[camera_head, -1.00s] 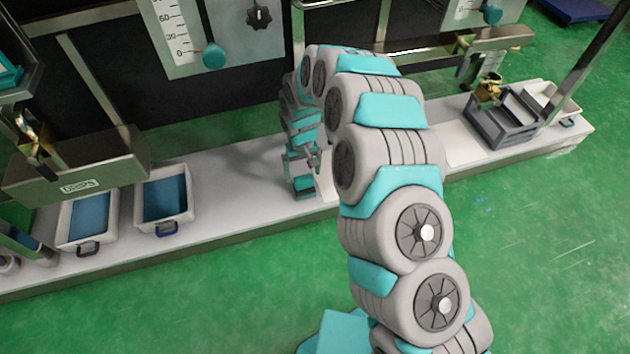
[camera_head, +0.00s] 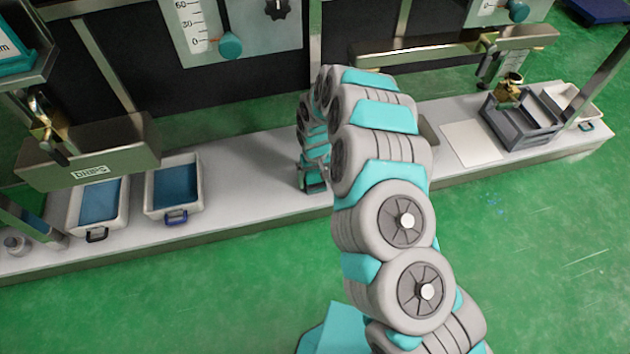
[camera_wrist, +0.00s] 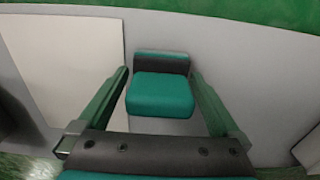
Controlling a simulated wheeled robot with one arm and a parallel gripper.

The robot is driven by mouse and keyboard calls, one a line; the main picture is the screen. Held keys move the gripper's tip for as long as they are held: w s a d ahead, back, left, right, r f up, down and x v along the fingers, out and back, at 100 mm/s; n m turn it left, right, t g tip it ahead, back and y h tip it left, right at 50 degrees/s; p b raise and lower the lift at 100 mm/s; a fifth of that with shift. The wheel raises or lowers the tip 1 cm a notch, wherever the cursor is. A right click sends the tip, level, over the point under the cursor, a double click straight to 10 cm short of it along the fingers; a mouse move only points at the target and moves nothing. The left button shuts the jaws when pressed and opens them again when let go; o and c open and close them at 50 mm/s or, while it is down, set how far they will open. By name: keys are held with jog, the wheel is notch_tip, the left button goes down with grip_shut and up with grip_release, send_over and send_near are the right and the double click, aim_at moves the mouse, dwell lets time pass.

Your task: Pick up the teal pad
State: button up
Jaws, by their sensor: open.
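The teal pad (camera_wrist: 160,95) is a small block with a teal cushion and a dark grey back part. In the wrist view it lies on the pale grey bench surface, in the middle of the picture. My gripper (camera_wrist: 160,75) is open, with one green finger to the left of the pad and one to the right.
The long bench (camera_head: 245,180) carries two white trays with blue insides (camera_head: 97,203) on the left. A white sheet (camera_head: 470,144) and a grey crate (camera_head: 522,125) are on the right. A "DRIPS" box (camera_head: 90,160) overhangs the left end. The bench around the gripper is mostly clear.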

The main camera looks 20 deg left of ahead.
aim_at(316, 173)
jog(key=shift+c, duration=0.2)
jog(key=c, duration=1.3)
jog(key=shift+r, duration=0.65)
jog(key=r, duration=0.2)
jog(key=shift+s+d+r, duration=0.2)
jog(key=shift+r, duration=0.1)
jog(key=s+d+r, duration=0.1)
jog(key=s+d, duration=0.7)
jog(key=s, duration=0.5)
jog(key=shift+p, duration=0.3)
jog(key=shift+s+r, duration=0.1)
